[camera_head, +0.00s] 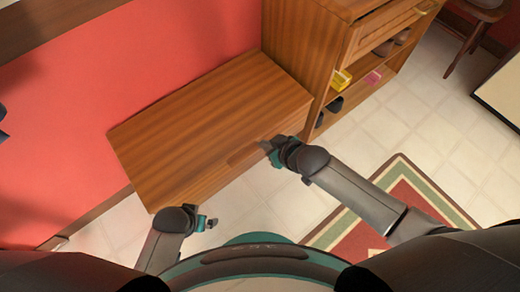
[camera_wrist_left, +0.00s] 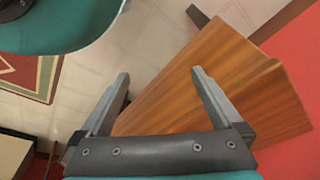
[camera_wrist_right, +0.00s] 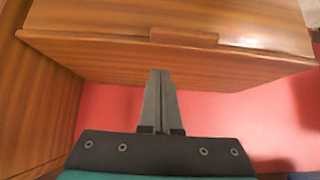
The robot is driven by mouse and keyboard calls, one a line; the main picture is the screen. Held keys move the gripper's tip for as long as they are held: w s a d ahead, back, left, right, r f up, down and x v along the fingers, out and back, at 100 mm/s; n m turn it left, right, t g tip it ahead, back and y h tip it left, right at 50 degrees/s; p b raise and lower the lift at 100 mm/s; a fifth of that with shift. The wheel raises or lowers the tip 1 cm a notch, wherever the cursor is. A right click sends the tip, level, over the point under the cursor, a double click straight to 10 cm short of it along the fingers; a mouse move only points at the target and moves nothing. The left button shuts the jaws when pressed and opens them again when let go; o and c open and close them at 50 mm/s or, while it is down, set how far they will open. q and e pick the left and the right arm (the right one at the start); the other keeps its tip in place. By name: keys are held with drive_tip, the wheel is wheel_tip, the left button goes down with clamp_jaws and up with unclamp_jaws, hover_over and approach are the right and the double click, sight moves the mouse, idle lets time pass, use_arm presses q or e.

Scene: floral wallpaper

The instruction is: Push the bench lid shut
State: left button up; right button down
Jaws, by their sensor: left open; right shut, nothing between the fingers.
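The wooden bench (camera_head: 205,125) stands against the red wall, and its lid (camera_head: 190,110) looks flat or nearly flat. I cannot tell whether a small gap is left under it. A wooden handle (camera_head: 245,154) sits on the lid's front edge; it also shows in the right wrist view (camera_wrist_right: 184,37). My right gripper (camera_head: 266,147) is shut and empty at the front edge, close to the handle; contact is unclear. It also shows in the right wrist view (camera_wrist_right: 160,72). My left gripper (camera_head: 210,222) is open and empty in front of the bench's left part.
A wooden cabinet (camera_head: 290,50) with open shelves holding shoes and small boxes adjoins the bench on the right. A red and green rug (camera_head: 350,230) lies on the tiled floor. A chair (camera_head: 480,12) stands far right. The lid's top is clear.

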sight(254, 147)
use_arm(q)
drive_tip(key=w+r+t+b, duration=0.1)
drive_tip(key=w+r+b, duration=0.2)
drive_tip(key=r, duration=0.7)
drive_tip(key=shift+w+d+t+b, duration=0.25)
drive_tip(key=shift+d+t+b, duration=0.1)
drive_tip(key=shift+b, duration=0.5)
use_arm(e)
drive_tip(key=shift+w+a+f, duration=0.25)
drive_tip(key=shift+w+f, duration=0.05)
drive_tip(key=shift+f, duration=0.8)
drive_tip(key=shift+w+a+f, duration=0.25)
drive_tip(key=shift+w+f, duration=0.1)
drive_tip(key=shift+f, duration=0.7)
drive_tip(key=shift+w+a+f, duration=0.25)
drive_tip(key=shift+w+f, duration=0.05)
drive_tip(key=shift+f, duration=0.8)
